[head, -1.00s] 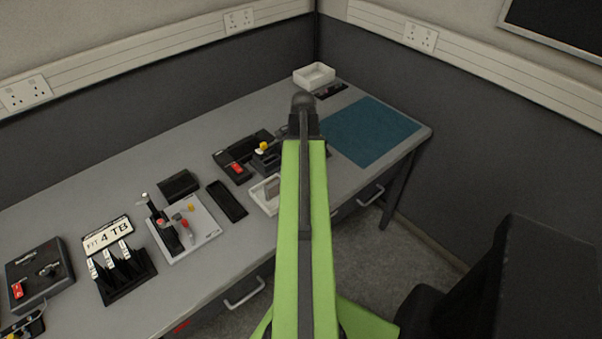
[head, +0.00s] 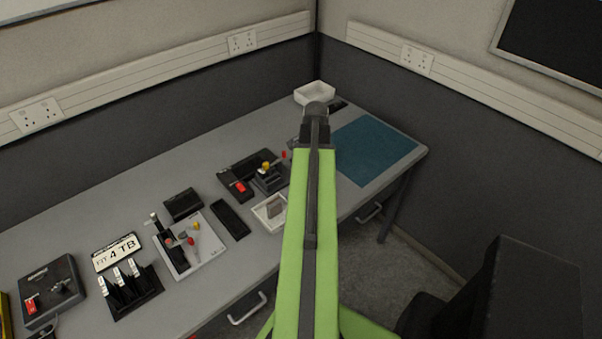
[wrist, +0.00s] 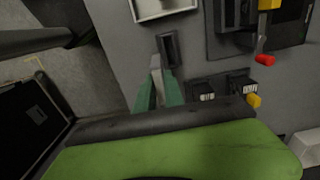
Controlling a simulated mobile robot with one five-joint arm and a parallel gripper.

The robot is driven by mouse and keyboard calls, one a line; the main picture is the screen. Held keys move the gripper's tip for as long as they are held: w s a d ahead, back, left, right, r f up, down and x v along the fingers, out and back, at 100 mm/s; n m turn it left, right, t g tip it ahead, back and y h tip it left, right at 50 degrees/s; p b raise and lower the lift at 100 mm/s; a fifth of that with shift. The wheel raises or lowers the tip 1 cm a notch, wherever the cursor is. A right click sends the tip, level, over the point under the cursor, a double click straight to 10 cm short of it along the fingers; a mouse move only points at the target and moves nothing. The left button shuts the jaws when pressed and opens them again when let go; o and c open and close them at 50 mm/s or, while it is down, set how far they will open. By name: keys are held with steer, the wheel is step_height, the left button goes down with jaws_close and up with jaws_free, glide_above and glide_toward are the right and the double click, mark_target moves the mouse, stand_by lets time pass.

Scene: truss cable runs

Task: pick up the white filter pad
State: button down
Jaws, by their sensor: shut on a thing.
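In the wrist view my gripper (wrist: 159,92) points away from the camera over the grey bench, its green fingers close together. A narrow pale piece, which looks like the white filter pad (wrist: 156,70), shows between the fingertips, and the gripper is shut on it. Most of the pad is hidden by the fingers. A small dark block (wrist: 169,48) lies just beyond the tips; I cannot tell whether the pad touches it. In the head view my own arm hides the gripper and the pad.
A shallow white tray (head: 262,220) with grey pieces stands near the bench front, left of my arm. A white box (head: 301,97) and a teal mat (head: 372,150) are at the far end. Black fixtures with red and yellow parts (head: 239,186) crowd the bench. A dark chair (head: 530,300) stands right.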

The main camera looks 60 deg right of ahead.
steer(key=s+d+r+p, duration=0.1)
steer(key=s+r+p, duration=0.1)
steer(key=s, duration=0.6)
steer(key=shift+d+r+p, duration=0.3)
steer(key=shift+d+r, duration=0.05)
steer(key=shift+r, duration=0.5)
